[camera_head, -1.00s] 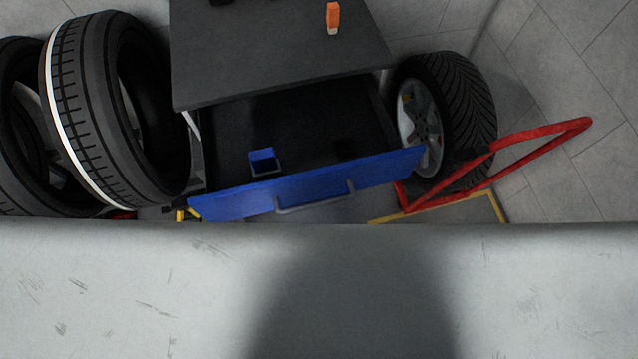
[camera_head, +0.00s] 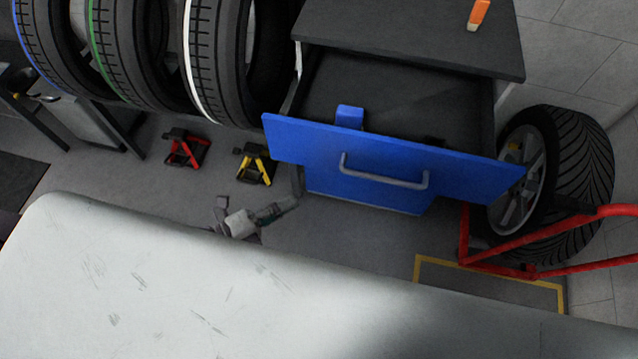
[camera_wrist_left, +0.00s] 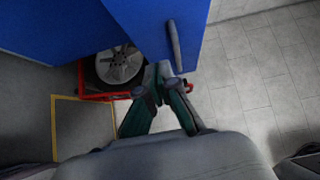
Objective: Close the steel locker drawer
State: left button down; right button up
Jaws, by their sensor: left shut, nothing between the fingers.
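The steel locker (camera_head: 415,35) has a dark top and a blue lower front. Its blue-fronted drawer (camera_head: 300,145) is pulled open, with a grey bar handle (camera_head: 384,181) on the front. A small blue bin (camera_head: 349,116) sits inside the drawer. My left gripper (camera_head: 296,186) is low beside the left part of the drawer front, apart from the handle. In the left wrist view the closed fingertips (camera_wrist_left: 163,73) are near the blue front (camera_wrist_left: 150,25) and its handle (camera_wrist_left: 174,46); whether they touch it I cannot tell. My right gripper is out of view.
Several upright tyres (camera_head: 215,60) stand left of the locker. A wheel (camera_head: 560,170) and a red tubular frame (camera_head: 545,250) stand at its right. Red (camera_head: 186,148) and yellow (camera_head: 255,165) jack stands are on the floor. An orange item (camera_head: 478,14) is on the locker top.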

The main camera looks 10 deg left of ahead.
aim_at(331, 167)
pick_arm(q)
jog(key=x, duration=0.4)
jog(key=p+x, duration=0.1)
jog(key=x, duration=0.3)
jog(key=w+a+r+p+x, duration=0.1)
jog(key=x, duration=0.3)
jog(key=shift+w, duration=0.1)
jog(key=shift+w+f, duration=0.15)
jog(key=shift+w, duration=0.5)
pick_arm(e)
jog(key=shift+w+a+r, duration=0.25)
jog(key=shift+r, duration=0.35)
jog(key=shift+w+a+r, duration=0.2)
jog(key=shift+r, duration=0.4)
pick_arm(q)
jog(key=shift+w, duration=0.1)
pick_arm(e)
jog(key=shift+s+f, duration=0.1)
